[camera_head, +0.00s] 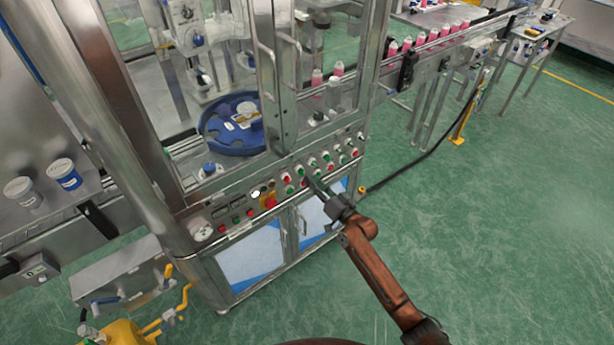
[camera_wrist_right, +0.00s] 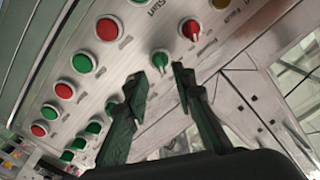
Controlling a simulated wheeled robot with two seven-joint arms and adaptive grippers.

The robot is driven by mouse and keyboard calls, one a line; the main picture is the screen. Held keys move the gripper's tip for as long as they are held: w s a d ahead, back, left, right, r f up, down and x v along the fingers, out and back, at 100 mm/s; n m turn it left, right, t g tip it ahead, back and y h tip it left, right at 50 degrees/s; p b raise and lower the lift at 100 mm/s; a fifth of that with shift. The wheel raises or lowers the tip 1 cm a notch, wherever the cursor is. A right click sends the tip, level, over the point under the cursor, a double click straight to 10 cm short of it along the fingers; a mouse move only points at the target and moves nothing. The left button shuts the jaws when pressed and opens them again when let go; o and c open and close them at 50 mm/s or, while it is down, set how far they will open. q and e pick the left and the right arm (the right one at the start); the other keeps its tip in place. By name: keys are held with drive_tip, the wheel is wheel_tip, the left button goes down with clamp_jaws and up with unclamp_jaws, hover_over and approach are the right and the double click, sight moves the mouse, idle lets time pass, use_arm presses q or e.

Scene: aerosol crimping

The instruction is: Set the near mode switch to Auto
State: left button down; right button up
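The machine's sloped control panel (camera_head: 240,211) carries rows of red and green buttons and knobs. In the right wrist view, a green knob with a pointer ridge (camera_wrist_right: 160,60) lies just beyond the gap between my fingertips. A red knob with a similar ridge (camera_wrist_right: 191,29) is above and right of it. Their labels are too small to read, so I cannot tell which is the near mode switch. My right gripper (camera_head: 317,188) is at the panel's lower edge, and the wrist view shows its fingers (camera_wrist_right: 157,74) apart with nothing between them. My left gripper is out of view.
Glass doors with metal handles (camera_head: 268,85) stand above the panel, in front of a blue rotary table (camera_head: 222,141). White cabinet doors (camera_head: 250,262) are below. A conveyor with pink bottles (camera_head: 432,36) runs off at the upper right.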

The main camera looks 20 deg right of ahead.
drive_tip(key=v, duration=0.7)
idle(0.3)
drive_tip(key=s+d+f+g+h, duration=0.1)
drive_tip(key=s+d+f, duration=0.1)
drive_tip(key=f, duration=0.6)
drive_tip(key=s+d+f+g+h, duration=0.1)
drive_tip(key=s+d+f+g, duration=0.15)
drive_tip(key=f, duration=0.55)
drive_tip(key=s+d+f+h, duration=0.1)
drive_tip(key=s+d+f, duration=0.15)
drive_tip(key=f, duration=0.55)
drive_tip(key=s+d+f+g+h, duration=0.2)
drive_tip(key=s+f+g, duration=0.2)
drive_tip(key=s+f, duration=1.3)
drive_tip(key=s+f+n+g+h, duration=0.15)
drive_tip(key=s+f+g, duration=0.35)
drive_tip(key=s+f, duration=1.15)
drive_tip(key=s+a+f+n+g, duration=0.1)
drive_tip(key=s+f+g, duration=0.1)
drive_tip(key=s, duration=1.2)
drive_tip(key=s+a+f+n+g, duration=0.1)
drive_tip(key=s+f+g, duration=0.1)
drive_tip(key=s, duration=1.2)
drive_tip(key=shift+s+a+f, duration=0.15)
drive_tip(key=shift+a+f, duration=0.1)
drive_tip(key=shift+f, duration=0.35)
